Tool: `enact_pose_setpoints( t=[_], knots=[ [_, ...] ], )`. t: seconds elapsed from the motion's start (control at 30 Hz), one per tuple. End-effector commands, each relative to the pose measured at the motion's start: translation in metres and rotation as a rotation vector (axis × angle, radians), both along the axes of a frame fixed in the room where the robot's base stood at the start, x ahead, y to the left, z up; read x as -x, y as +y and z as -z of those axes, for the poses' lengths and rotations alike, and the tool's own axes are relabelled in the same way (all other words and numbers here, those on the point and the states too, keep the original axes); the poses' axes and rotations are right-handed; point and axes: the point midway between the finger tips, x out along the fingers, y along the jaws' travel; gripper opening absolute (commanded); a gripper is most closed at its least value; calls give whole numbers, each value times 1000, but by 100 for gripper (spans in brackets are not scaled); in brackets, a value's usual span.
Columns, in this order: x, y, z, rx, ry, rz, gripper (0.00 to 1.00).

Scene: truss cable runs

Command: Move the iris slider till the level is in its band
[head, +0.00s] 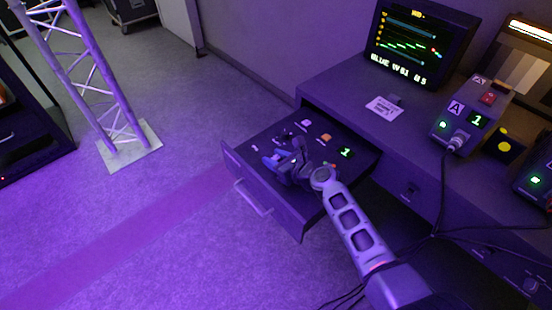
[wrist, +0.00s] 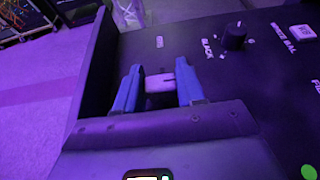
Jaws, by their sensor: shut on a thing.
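The iris slider (wrist: 160,84) shows in the wrist view as a small pale cap on the dark control panel (wrist: 205,75). My gripper (wrist: 158,90) has its two blue fingers on either side of this cap and is shut on it. In the head view my gripper (head: 276,160) is over the left part of the panel in the open drawer (head: 270,205), and it hides the slider there. The monitor (head: 415,45) on the desk shows a stepped green trace between coloured lines, with text below too small to read surely.
A black knob (wrist: 234,38) and a pale button (wrist: 301,33) are beside my fingers on the panel. A truss tower (head: 90,75) is at left. Floor left of the drawer is clear.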

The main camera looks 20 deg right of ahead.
Motion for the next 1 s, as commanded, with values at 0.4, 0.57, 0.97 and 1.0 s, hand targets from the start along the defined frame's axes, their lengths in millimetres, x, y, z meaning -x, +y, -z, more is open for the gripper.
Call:
enact_pose_setpoints(
  t=[0.4, 0.57, 0.97, 1.0],
  knots=[
    [0, 0, 1, 1, 0, -1, 60],
    [1, 0, 0, 1, 1, 0, 60],
    [50, -16, -22, 2, 0, 1, 60],
    [55, -18, -23, 2, 1, 1, 60]
  ],
)
